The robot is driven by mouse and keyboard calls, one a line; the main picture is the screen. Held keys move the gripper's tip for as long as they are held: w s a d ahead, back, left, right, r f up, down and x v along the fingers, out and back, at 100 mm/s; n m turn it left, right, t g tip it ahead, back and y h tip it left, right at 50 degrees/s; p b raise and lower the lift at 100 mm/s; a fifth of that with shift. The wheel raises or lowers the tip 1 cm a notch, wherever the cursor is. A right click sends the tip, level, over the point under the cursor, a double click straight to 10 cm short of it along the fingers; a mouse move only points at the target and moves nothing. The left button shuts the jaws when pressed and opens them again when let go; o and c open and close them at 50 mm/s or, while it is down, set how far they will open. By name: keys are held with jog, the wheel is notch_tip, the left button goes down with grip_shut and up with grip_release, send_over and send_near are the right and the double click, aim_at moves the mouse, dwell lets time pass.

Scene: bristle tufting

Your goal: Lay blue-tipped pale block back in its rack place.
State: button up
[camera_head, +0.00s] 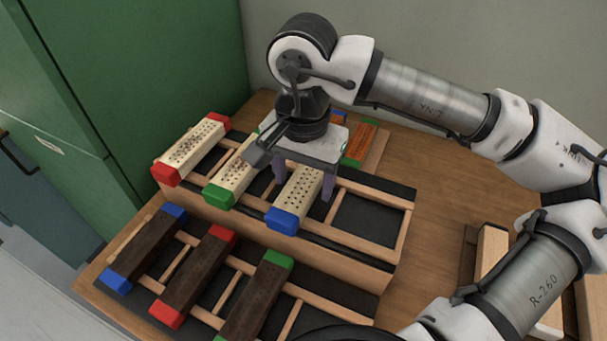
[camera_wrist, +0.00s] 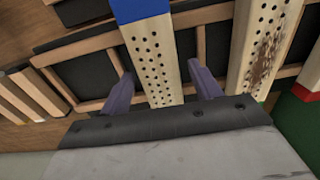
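The blue-tipped pale block (camera_head: 298,193) lies in the upper tier of the rack (camera_head: 345,258), third from the left, in line with the pale blocks beside it. Its blue end (camera_head: 283,219) faces the front; its far end is hidden under my gripper. In the wrist view the block (camera_wrist: 157,62) shows rows of empty dark holes. My gripper (camera_head: 302,188) points down over the block, one finger on each side. In the wrist view the gripper (camera_wrist: 161,85) is open, with a narrow gap between each finger and the block.
Left of it lie a green-tipped pale block (camera_head: 232,178) and a red-tipped pale block (camera_head: 190,150), partly bristled. An empty bay (camera_head: 365,218) is at right. Dark bristled blocks (camera_head: 198,272) fill the lower tier. A brown block (camera_head: 361,142) lies behind. A green cabinet (camera_head: 140,80) stands left.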

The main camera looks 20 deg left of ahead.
aim_at(303, 181)
jog(key=shift+r, duration=0.1)
jog(key=shift+r+p, duration=0.65)
jog(key=shift+p, duration=0.25)
notch_tip(303, 181, up, 12)
jog(key=b, duration=0.1)
jog(key=shift+f, duration=0.15)
